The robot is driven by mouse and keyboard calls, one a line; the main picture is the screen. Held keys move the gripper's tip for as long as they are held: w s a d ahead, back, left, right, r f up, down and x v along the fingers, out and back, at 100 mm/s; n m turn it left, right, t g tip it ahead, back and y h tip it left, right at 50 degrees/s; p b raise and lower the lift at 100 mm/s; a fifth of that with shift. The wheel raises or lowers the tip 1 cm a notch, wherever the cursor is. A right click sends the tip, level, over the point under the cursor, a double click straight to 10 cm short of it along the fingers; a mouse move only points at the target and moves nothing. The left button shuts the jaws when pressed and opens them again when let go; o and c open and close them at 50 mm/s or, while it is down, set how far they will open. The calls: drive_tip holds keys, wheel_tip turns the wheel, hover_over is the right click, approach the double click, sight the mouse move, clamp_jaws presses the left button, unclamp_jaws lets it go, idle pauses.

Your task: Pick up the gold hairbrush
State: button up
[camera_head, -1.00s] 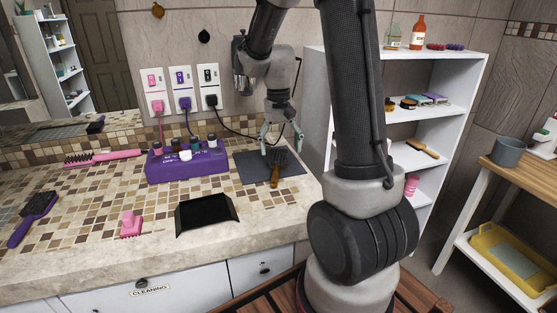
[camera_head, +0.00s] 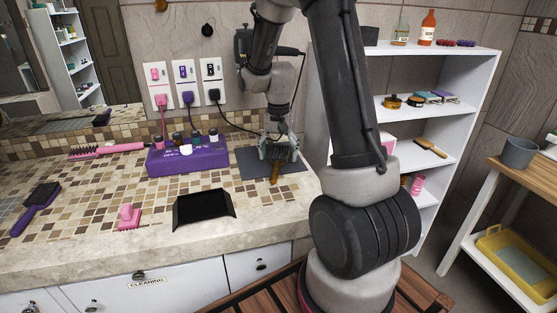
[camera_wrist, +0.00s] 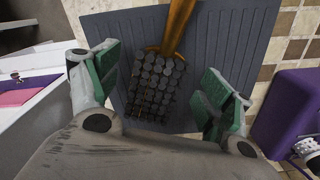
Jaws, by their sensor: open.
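The gold hairbrush (camera_head: 275,172) lies on a dark grey mat (camera_head: 250,163) at the back right of the tiled counter. In the wrist view its dark bristled head (camera_wrist: 155,85) faces up and its gold handle (camera_wrist: 178,28) runs toward the top edge. My gripper (camera_head: 279,154) is low over the brush head. In the wrist view my gripper (camera_wrist: 165,92) is open, with one green-padded finger on each side of the brush head. Both fingers look apart from the brush.
A purple holder with bottles (camera_head: 188,158) stands left of the mat. A black tray (camera_head: 203,208), a pink brush (camera_head: 128,217) and a purple brush (camera_head: 36,208) lie nearer the front. A white shelf unit (camera_head: 456,110) stands to the right. Cords hang from wall outlets (camera_head: 212,82).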

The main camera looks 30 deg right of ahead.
drive_tip(key=shift+f, duration=0.3)
drive_tip(key=c, duration=1.1)
